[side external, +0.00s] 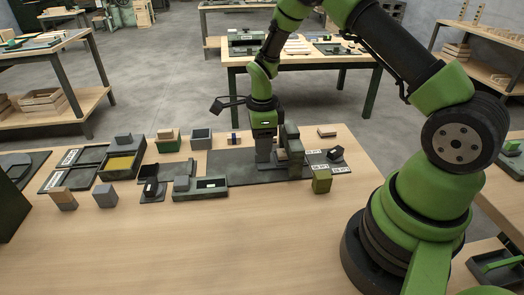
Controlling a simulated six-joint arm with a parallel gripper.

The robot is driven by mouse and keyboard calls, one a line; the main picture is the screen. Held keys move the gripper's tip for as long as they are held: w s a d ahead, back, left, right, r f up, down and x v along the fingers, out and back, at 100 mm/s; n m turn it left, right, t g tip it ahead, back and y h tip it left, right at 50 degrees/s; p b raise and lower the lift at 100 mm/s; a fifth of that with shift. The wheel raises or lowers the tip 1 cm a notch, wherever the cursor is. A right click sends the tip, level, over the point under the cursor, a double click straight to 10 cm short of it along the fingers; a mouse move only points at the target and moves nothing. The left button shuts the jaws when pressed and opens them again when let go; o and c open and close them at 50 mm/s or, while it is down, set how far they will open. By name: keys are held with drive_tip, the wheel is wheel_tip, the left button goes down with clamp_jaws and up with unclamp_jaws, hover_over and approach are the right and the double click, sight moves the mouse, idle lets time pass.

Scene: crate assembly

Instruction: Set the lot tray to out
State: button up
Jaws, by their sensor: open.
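My gripper (279,158) points down over the right end of a dark mat in the middle of the table. Its two fingers are apart, with a small tan and grey piece (282,154) showing between or just behind them; I cannot tell whether they touch it. A dark flat tray or plate with white labels (319,166) lies just right of the gripper. Another dark divided tray with white labels (68,157) is at the far left. The label text is too small to read, so I cannot tell which is the lot tray.
An olive block (321,182) stands right of the gripper. Several blocks and a yellow-filled box (120,165) crowd the left side. The wooden table's front (200,255) is clear.

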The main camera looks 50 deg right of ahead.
sight(216, 166)
drive_tip(key=shift+f, duration=1.8)
clamp_jaws()
drive_tip(key=w+a, duration=0.8)
drive_tip(key=shift+w+a, duration=0.1)
unclamp_jaws()
wheel_tip(216, 166, up, 10)
